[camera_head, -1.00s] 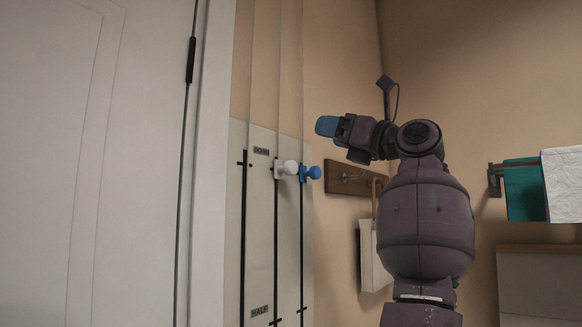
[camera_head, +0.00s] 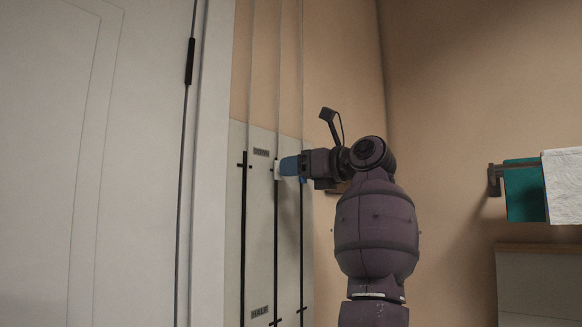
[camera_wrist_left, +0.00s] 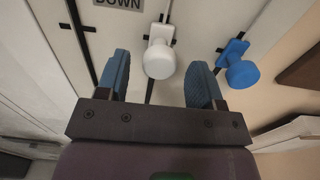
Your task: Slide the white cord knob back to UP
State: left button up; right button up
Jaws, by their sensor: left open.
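The white cord knob (camera_head: 277,171) sits on the middle slot of the pale wall plate (camera_head: 260,230), near the plate's top. In the left wrist view the white knob (camera_wrist_left: 160,60) shows whole, close to a "DOWN" label (camera_wrist_left: 120,3). In the wrist view the left gripper (camera_wrist_left: 160,66) is open, one finger on each side of the knob with gaps. My right gripper is not in view.
A blue knob (camera_wrist_left: 240,66) is on the slot just right of my fingers. A "HALF" label (camera_head: 260,312) is lower on the plate. A white door (camera_head: 90,160) stands left; towels (camera_head: 563,185) hang on a rail at right.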

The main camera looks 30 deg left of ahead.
pick_arm(q)
jog(key=shift+a, duration=1.1)
jog(key=shift+c, duration=0.2)
